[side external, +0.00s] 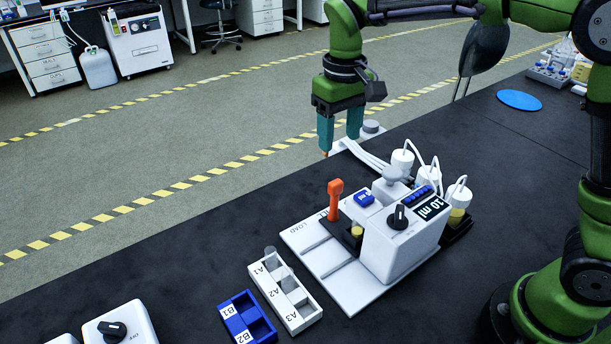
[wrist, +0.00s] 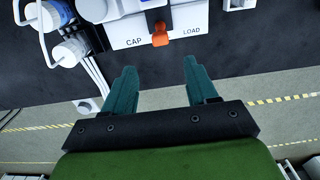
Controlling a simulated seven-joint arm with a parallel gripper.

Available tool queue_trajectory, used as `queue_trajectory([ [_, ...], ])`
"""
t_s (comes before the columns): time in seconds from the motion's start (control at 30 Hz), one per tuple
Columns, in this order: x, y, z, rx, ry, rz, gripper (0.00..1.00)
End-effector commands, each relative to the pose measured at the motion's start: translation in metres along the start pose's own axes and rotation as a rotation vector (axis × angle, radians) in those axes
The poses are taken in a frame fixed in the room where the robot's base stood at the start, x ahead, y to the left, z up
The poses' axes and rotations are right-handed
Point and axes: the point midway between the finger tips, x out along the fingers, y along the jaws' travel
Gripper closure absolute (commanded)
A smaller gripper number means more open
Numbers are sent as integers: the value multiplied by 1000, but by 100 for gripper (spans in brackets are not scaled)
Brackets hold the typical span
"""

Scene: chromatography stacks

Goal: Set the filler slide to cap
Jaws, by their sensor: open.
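The filler (side external: 405,240) is a white machine on a white base plate on the dark bench. Its slide has an upright orange handle (side external: 335,200). In the wrist view the orange handle (wrist: 160,36) shows at the front edge between the printed words CAP and LOAD; which end the slide is at is hard to tell. My gripper (side external: 340,142) is open and empty, above and behind the handle in the side view, not touching it. In the wrist view the open fingers (wrist: 158,75) point toward the filler, with the handle beyond the gap between them.
A white rack (side external: 285,292) marked A1 to A3 and a blue rack (side external: 247,320) marked B1 and B2 stand in front of the filler. White-capped bottles (side external: 458,200) with tubes stand behind it. A blue disc (side external: 519,100) lies at the far right. Bench between is clear.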

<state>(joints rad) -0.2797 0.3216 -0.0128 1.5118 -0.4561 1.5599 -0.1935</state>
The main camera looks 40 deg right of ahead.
Motion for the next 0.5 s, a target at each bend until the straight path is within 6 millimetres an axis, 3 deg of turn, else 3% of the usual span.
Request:
queue_trajectory([
  [0.3,71,0,1,0,-4,0,43],
  [0.5,103,0,0,1,-1,0,43],
])
